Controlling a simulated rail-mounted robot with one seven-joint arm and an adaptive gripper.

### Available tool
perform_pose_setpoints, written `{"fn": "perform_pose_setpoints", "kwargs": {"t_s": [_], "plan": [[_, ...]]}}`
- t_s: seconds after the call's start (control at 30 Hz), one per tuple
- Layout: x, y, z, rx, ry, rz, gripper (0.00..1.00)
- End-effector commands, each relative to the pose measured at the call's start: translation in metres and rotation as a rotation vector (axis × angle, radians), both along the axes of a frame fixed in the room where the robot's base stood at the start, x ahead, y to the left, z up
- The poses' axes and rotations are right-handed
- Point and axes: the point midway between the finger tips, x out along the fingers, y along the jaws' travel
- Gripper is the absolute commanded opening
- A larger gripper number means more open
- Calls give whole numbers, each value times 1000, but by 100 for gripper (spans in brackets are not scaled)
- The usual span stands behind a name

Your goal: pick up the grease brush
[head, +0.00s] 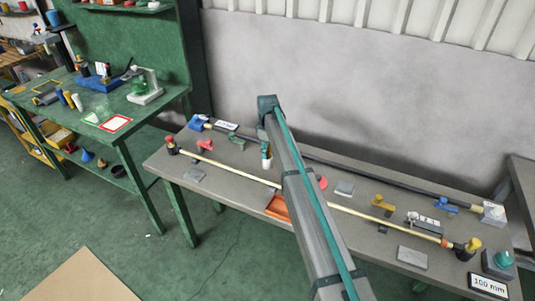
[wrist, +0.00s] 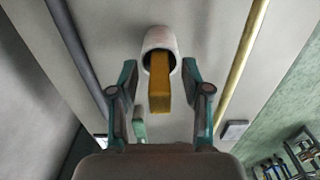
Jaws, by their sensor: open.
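The grease brush shows in the wrist view as a flat orange-brown handle (wrist: 159,88) sticking out of a white cup (wrist: 152,40). Its bristle end is hidden inside the cup. My gripper (wrist: 160,68) is open, with one finger on each side of the handle. There is a gap between each finger and the handle. In the head view my gripper (head: 266,148) is over the grey bench, just above the small white cup (head: 266,164). My arm hides part of the bench there, and the brush is too small to make out clearly.
A brass rod (head: 235,173) and a dark rod (head: 390,181) run along the bench (head: 225,200) on either side of the cup. Red, blue and yellow clamps and grey plates lie around. An orange tray (head: 278,207) is partly behind my arm. A green workbench (head: 120,105) stands left.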

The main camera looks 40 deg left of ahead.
Motion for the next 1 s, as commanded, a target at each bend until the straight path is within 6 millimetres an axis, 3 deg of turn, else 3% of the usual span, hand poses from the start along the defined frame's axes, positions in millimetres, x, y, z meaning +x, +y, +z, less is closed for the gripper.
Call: {"fn": "perform_pose_setpoints", "kwargs": {"t_s": [0.13,0.4,0.77,1.0], "plan": [[0,0,0,0,0,0,46],[0,0,0,0,0,0,1],[0,0,1,0,-1,0,0],[1,1,26,2,-1,0,0]]}}
